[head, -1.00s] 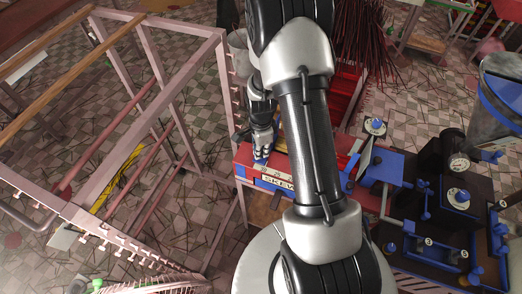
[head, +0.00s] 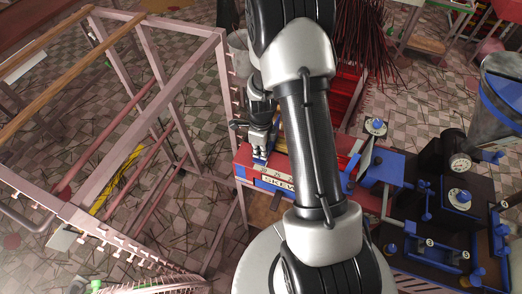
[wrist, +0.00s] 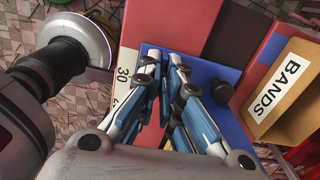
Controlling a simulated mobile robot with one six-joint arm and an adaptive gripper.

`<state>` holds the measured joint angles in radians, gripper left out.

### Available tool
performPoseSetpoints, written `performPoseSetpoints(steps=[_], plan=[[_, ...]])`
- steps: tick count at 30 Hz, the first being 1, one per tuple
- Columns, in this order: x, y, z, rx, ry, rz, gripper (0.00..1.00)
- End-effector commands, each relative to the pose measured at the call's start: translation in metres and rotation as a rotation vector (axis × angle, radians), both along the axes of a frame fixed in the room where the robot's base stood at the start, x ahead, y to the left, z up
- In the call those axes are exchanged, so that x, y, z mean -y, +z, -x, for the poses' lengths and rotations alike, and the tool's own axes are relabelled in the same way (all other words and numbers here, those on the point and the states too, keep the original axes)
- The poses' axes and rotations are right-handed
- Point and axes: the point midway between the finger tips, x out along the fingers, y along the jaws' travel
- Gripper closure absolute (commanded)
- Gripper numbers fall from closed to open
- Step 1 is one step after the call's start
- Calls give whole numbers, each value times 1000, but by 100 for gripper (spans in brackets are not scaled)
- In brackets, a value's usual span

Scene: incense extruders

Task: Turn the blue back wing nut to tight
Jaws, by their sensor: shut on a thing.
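My gripper (head: 260,157) points down at the left end of the red and blue bench beside the pink rack. In the wrist view, the two fingers of my gripper (wrist: 164,68) are close together over a blue plate (wrist: 200,63). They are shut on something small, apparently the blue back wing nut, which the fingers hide. Its wings and angle cannot be made out.
A white scale marked 30 (wrist: 122,78) lies left of the fingers. A box labelled BANDS (wrist: 283,90) is close on the right. In the head view, a pink rack (head: 222,60) stands left of my gripper, and a dark machine with blue parts (head: 455,215) is at right.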

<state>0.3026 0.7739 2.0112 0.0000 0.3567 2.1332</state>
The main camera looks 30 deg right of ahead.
Motion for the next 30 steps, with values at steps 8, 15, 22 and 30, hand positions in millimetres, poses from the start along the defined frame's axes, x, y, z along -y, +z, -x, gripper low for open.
performPoseSetpoints(steps=[8,15,22,30], plan=[[0,0,0,0,-14,0,100],[0,0,0,0,-13,0,92],[0,0,0,0,-13,0,77],[0,0,0,0,-13,0,74]])
